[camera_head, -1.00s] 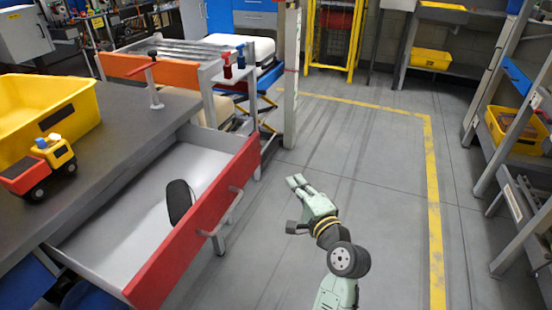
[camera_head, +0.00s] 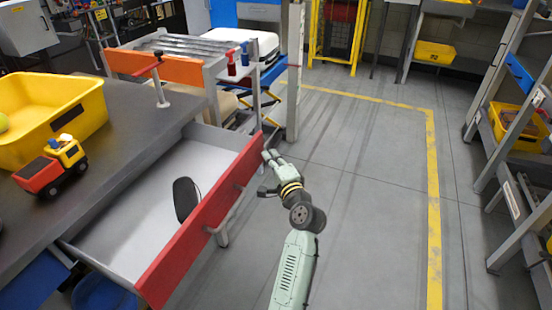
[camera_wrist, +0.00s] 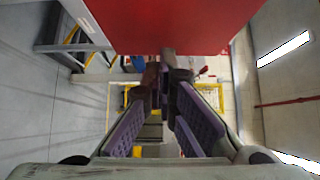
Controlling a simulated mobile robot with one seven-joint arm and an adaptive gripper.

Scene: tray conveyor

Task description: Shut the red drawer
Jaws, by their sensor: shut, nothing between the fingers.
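The red drawer (camera_head: 200,222) under the dark worktop stands open, its red front pulled well out and its pale inside showing. A handle (camera_head: 238,205) runs along the front's outer face. A dark oval object (camera_head: 186,199) is inside the drawer. My gripper (camera_head: 268,157) is at the outer side of the red front, near its far end. In the wrist view, the red front (camera_wrist: 170,25) fills the top middle, right ahead of my gripper (camera_wrist: 166,68). The fingers are shut with nothing between them. Whether the fingertips touch the front, I cannot tell.
On the worktop (camera_head: 115,150) are a yellow bin (camera_head: 60,112) and a toy truck (camera_head: 55,165). A conveyor (camera_head: 190,48) with an orange side stands behind. Shelves (camera_head: 510,140) line the right. The floor (camera_head: 370,190) between is clear.

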